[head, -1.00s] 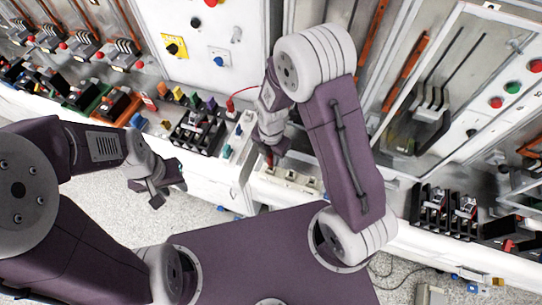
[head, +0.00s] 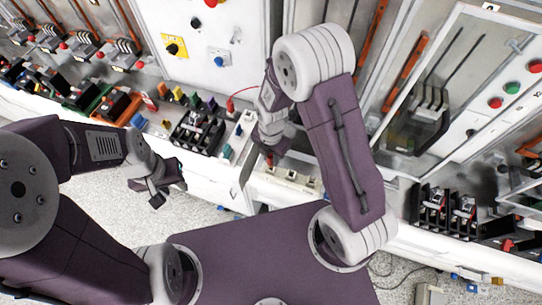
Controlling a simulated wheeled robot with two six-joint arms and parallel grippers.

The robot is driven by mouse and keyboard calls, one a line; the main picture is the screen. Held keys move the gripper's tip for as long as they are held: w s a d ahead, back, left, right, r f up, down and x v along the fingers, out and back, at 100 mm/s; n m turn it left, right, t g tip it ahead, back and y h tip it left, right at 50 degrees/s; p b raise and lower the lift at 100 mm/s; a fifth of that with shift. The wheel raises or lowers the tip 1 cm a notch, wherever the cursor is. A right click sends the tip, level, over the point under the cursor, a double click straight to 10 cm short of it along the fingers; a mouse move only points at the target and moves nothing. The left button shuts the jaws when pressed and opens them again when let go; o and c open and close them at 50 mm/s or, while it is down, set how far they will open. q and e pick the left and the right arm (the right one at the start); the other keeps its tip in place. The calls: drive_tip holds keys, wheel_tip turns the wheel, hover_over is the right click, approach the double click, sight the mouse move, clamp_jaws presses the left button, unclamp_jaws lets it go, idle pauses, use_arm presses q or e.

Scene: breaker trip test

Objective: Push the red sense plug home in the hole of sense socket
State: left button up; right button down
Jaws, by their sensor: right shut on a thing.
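My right gripper (head: 269,153) points down over the front ledge of the cabinet, shut on the red sense plug (head: 269,161). Only a small red part of the plug shows below the jaws. A row of pale sockets (head: 304,181) lies on the ledge just below and right of the gripper. The plug is at the left end of this row; the gripper hides the hole, and I cannot tell how deep the plug sits. My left gripper (head: 163,192) hangs empty over the floor in front of the bench; its jaw opening is unclear.
A black terminal block (head: 198,130) with coloured parts and a white panel (head: 243,130) with a red lead (head: 240,92) stand left of my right gripper. Black breakers (head: 447,212) stand at the right. The floor (head: 100,205) below my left gripper is clear.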

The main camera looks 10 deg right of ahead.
sight(271, 155)
drive_tip(key=shift+f+b, duration=0.65)
drive_tip(key=shift+f, duration=0.2)
drive_tip(key=c, duration=1.1)
unclamp_jaws()
drive_tip(key=shift+r, duration=0.1)
drive_tip(key=shift+r, duration=0.35)
wheel_tip(271, 155, up, 8)
drive_tip(key=shift+r+b, duration=0.2)
drive_tip(key=shift+b, duration=0.5)
